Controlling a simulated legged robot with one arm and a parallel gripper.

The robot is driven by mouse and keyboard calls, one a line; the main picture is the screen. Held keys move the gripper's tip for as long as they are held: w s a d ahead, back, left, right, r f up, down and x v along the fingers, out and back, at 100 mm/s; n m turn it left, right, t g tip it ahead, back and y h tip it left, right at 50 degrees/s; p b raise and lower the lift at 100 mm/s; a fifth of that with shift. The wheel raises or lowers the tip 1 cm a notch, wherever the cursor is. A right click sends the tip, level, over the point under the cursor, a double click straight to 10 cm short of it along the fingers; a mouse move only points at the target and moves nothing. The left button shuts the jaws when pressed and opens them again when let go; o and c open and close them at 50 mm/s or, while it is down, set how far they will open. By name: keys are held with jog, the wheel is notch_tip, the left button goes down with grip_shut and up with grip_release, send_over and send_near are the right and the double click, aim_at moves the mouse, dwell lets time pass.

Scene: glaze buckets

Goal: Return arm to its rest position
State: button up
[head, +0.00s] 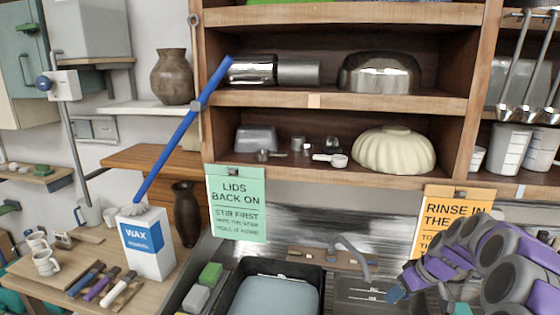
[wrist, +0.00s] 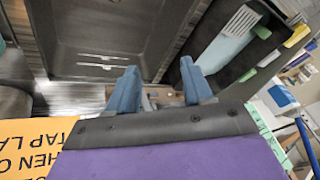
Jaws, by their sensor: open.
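My gripper (wrist: 158,86) shows in the wrist view with its two blue fingers apart and nothing between them. In the head view my gripper (head: 398,291) is at the lower right, in front of the counter, with one blue fingertip showing and the rest hidden. My purple and grey arm fills the lower right corner of the head view. The orange rinse sign (head: 447,212) hangs just above and behind the arm; part of an orange sign (wrist: 32,135) also shows close beside the gripper in the wrist view.
A dark sink basin (head: 362,292) and a black tub (head: 313,282) with a pale panel lie below the shelves. A wooden shelf unit (head: 385,100) with bowls stands behind.

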jog(key=s+a+r+g, duration=0.2)
jog(key=s+a+r, duration=0.1)
jog(key=s+a, duration=0.5)
jog(key=s+a+r+g, duration=0.1)
jog(key=s+a+r, duration=0.3)
jog(key=s+a, duration=0.5)
jog(key=s+a+f+m+g+h, duration=0.1)
jog(key=s+f+m+g+h, duration=0.1)
jog(key=s, duration=2)
jog(key=shift+s+a+f+m+h, duration=0.25)
jog(key=shift+s+m+h, duration=0.15)
jog(key=shift+m+h, duration=0.6)
